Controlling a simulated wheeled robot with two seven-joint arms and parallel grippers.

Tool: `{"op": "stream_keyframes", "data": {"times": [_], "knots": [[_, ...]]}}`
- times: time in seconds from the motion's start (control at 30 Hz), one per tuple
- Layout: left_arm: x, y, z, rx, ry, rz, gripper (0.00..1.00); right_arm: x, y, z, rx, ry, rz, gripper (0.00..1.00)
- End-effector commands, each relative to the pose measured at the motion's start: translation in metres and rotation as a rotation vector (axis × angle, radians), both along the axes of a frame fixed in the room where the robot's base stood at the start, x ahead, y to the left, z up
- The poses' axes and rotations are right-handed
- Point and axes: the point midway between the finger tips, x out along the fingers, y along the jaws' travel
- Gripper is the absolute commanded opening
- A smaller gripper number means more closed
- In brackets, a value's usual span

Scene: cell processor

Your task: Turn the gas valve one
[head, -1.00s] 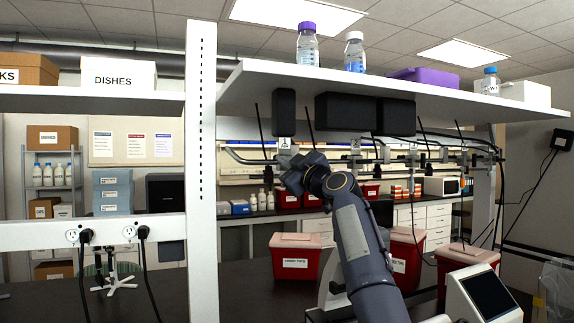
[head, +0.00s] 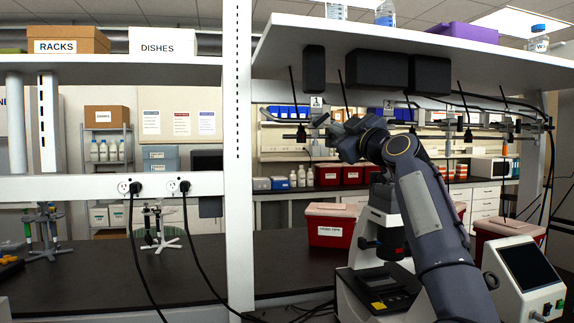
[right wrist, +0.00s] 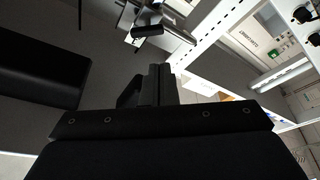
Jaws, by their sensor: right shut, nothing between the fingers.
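Gas valve one is the metal fitting (head: 318,120) under the label plate marked 1 (head: 317,101), on the pipe below the upper shelf. A dark bar sticks out to its left. My right gripper (head: 336,133) is just right of and below it in the head view, with its fingers pointing toward the valve. I cannot tell from the head view whether they touch. In the right wrist view the fingers (right wrist: 158,86) are shut and empty. A metal fitting with a black handle (right wrist: 148,30) shows beyond the fingertips there, apart from them in the picture. My left gripper is not in view.
A white post (head: 238,160) stands left of the valve, and the upper shelf (head: 390,45) with black boxes (head: 376,70) hangs above it. Valve two's label (head: 389,105) is to the right. A microscope (head: 375,240) and red bin (head: 331,225) stand below.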

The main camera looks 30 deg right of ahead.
Motion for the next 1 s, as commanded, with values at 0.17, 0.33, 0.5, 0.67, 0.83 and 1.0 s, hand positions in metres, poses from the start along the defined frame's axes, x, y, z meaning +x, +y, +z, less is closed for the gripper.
{"op": "stream_keyframes", "data": {"times": [0.17, 0.33, 0.5, 0.67, 0.83, 1.0], "knots": [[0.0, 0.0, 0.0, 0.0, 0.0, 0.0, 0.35, 0.0, 0.001, 0.0, 0.001, 0.002, 0.001, 0.0], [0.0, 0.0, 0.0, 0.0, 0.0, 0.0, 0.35, -0.002, 0.016, -0.017, 0.067, 0.065, 0.046, 0.0], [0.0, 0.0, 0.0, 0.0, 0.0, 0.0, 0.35, -0.019, 0.062, -0.079, 0.263, 0.261, 0.148, 0.0], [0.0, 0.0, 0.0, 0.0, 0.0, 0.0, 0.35, -0.056, 0.114, -0.165, 0.477, 0.49, 0.211, 0.0], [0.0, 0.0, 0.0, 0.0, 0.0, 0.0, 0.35, -0.115, 0.169, -0.268, 0.69, 0.736, 0.218, 0.0], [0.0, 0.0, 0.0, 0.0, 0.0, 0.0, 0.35, -0.185, 0.217, -0.369, 0.864, 0.962, 0.172, 0.0]]}}
